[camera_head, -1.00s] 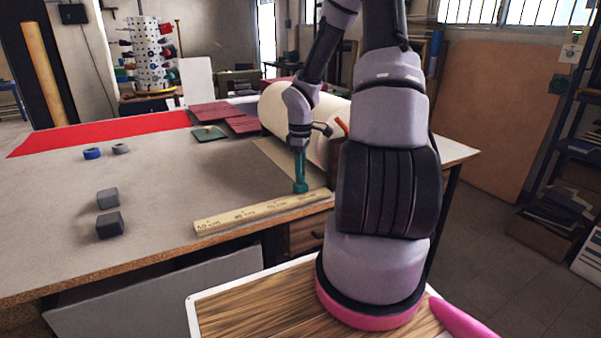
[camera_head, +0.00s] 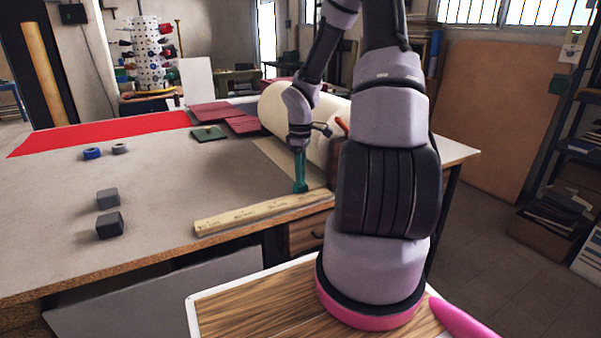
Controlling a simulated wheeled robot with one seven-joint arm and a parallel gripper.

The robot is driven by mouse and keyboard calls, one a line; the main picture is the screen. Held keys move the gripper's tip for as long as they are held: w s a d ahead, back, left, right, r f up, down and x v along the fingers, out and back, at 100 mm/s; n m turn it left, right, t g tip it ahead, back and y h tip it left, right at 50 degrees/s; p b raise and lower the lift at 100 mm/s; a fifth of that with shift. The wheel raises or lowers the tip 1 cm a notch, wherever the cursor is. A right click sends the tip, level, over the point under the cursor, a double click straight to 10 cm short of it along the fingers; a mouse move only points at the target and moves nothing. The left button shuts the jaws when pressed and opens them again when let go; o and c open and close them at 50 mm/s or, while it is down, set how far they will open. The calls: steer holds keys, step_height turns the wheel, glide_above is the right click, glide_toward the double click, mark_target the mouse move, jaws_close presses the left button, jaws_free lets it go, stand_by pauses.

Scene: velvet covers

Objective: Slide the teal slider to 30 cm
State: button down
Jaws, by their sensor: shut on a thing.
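The teal slider (camera_head: 300,184) stands upright on the wooden ruler (camera_head: 240,217) near the table's front edge. It sits towards the ruler's right part, close to where my arm covers the ruler's right end. The ruler has dark cm marks, with the higher numbers at its left end; the mark under the slider is too small to read. My gripper (camera_head: 299,153) comes down from above and is shut on the top of the slider. The fingertips are small and dark in this view.
Red folded covers (camera_head: 215,112), a green square (camera_head: 209,133) and a cream roll (camera_head: 290,110) lie behind.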

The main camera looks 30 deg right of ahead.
steer(key=a, duration=1)
steer(key=shift+s, duration=0.1)
steer(key=c, duration=0.5)
jaws_free()
steer(key=shift+c, duration=0.2)
steer(key=shift+r, duration=0.1)
step_height(320, 180, up, 11)
steer(key=shift+s, duration=0.1)
steer(key=s+a+r+m+t+y, duration=0.2)
steer(key=s+r+m+t, duration=0.5)
steer(key=s+r+m, duration=0.6)
steer(key=s+a+r, duration=0.1)
steer(key=s+r, duration=0.5)
steer(key=r, duration=0.3)
steer(key=shift+m, duration=0.3)
